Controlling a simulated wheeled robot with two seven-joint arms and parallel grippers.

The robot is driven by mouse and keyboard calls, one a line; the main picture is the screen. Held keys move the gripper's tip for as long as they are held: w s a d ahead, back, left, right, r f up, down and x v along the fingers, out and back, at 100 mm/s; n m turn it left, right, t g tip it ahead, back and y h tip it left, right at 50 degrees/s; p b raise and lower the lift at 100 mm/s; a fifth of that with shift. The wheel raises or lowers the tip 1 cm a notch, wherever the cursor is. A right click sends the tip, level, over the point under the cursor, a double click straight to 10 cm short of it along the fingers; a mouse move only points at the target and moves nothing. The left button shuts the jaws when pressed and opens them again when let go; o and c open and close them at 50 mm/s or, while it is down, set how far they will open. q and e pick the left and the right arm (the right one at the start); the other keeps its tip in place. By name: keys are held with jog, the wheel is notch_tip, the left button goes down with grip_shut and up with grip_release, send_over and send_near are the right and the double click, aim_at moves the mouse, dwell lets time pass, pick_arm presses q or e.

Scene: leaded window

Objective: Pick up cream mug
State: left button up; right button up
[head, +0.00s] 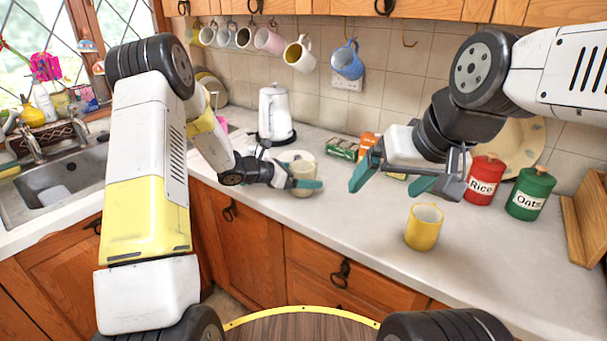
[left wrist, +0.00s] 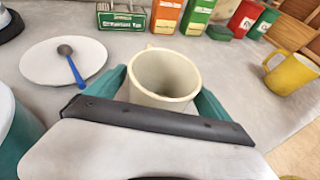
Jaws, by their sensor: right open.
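The cream mug (left wrist: 160,97) stands upright between my left gripper's teal fingers in the left wrist view. Both fingers lie close against its sides, and the dark gripper bar hides its lower front. My right gripper (head: 397,182) is open and empty above the counter, to the right of the cream mug and behind the yellow mug (head: 423,228).
A white plate with a blue-handled spoon (left wrist: 72,66) lies left of the cream mug. A white kettle (head: 275,113), boxes (head: 342,149) and red (head: 486,181) and green (head: 530,194) canisters stand behind. Several mugs hang above. The front right counter is mostly clear.

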aim_at(304, 167)
pick_arm(q)
jog(key=c, duration=1.7)
jog(key=shift+r, duration=0.1)
jog(key=shift+r, duration=0.5)
jog(key=r, duration=0.1)
jog(key=s+r, duration=0.1)
jog(key=shift+r, duration=0.3)
jog(key=s+r, duration=0.1)
jog(key=s, duration=1.4)
jog(key=shift+a+r, duration=0.15)
jog(key=shift+a, duration=0.05)
